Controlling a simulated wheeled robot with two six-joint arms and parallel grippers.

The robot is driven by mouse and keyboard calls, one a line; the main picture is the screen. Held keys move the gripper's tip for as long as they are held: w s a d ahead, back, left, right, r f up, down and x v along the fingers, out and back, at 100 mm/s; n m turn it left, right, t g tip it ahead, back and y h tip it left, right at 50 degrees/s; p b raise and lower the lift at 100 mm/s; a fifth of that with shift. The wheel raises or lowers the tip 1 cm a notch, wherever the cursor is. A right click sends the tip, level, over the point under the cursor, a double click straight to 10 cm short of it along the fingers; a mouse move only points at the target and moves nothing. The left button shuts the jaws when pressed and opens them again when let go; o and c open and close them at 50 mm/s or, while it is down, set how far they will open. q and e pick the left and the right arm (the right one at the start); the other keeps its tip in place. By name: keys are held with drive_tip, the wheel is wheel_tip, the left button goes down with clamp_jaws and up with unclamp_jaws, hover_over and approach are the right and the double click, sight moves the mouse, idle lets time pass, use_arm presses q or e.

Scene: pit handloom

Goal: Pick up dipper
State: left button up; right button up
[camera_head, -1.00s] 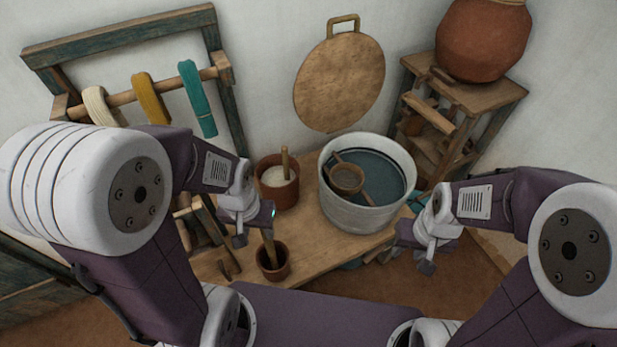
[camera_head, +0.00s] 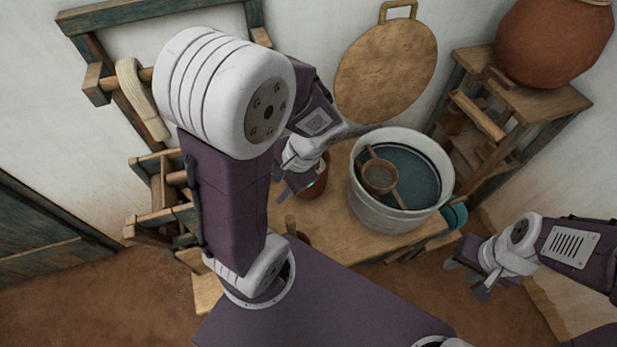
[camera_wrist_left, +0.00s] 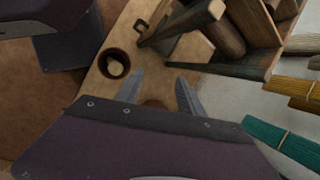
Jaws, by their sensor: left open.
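The dipper (camera_head: 380,179), a round brown wooden cup with a handle, rests tilted inside the pale round tub (camera_head: 372,212) of dark liquid on the low table. My left gripper (camera_head: 287,190) is left of the tub, apart from the dipper, in front of a reddish-brown pot (camera_head: 316,186) that it partly hides. In the left wrist view its two fingers (camera_wrist_left: 162,86) are spread with nothing between them; the dipper is not visible there. My right gripper (camera_head: 467,278) is right of and below the tub, fingers apart and empty.
A small brown cup with a stick (camera_wrist_left: 115,64) stands on the table, mostly hidden in the head view. A wooden stand (camera_head: 540,100) bears a big clay jar (camera_head: 555,40) at right. A yarn rack (camera_head: 100,60) stands at left.

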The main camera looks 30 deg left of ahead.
use_arm(q)
drive_tip(key=w+a+r+m+y+b, duration=0.2)
drive_tip(key=w+a+m+y, duration=0.35)
drive_tip(key=a+y, duration=0.35)
drive_tip(key=w+f+m+t+y+b, duration=0.2)
drive_tip(key=w+m+t+y+b, duration=0.35)
drive_tip(key=w, duration=0.85)
drive_tip(key=w+d+f+m+t+h+b, duration=0.1)
drive_tip(key=w+d+f+m+t+h, duration=0.4)
drive_tip(key=w+f+m+t, duration=0.4)
drive_tip(key=s+d+f+m, duration=0.1)
drive_tip(key=f, duration=0.2)
drive_tip(key=s+d+f+b, duration=0.1)
drive_tip(key=f, duration=0.3)
drive_tip(key=s+d+f+m+b, duration=0.1)
drive_tip(key=s+f, duration=0.1)
drive_tip(key=f, duration=0.2)
drive_tip(key=shift+d+m+h, duration=0.25)
drive_tip(key=shift+d+m, duration=0.05)
drive_tip(key=shift+d, duration=0.05)
drive_tip(key=shift+w+d, duration=0.1)
drive_tip(key=x, duration=0.9)
drive_tip(key=shift+c, duration=0.3)
clamp_jaws()
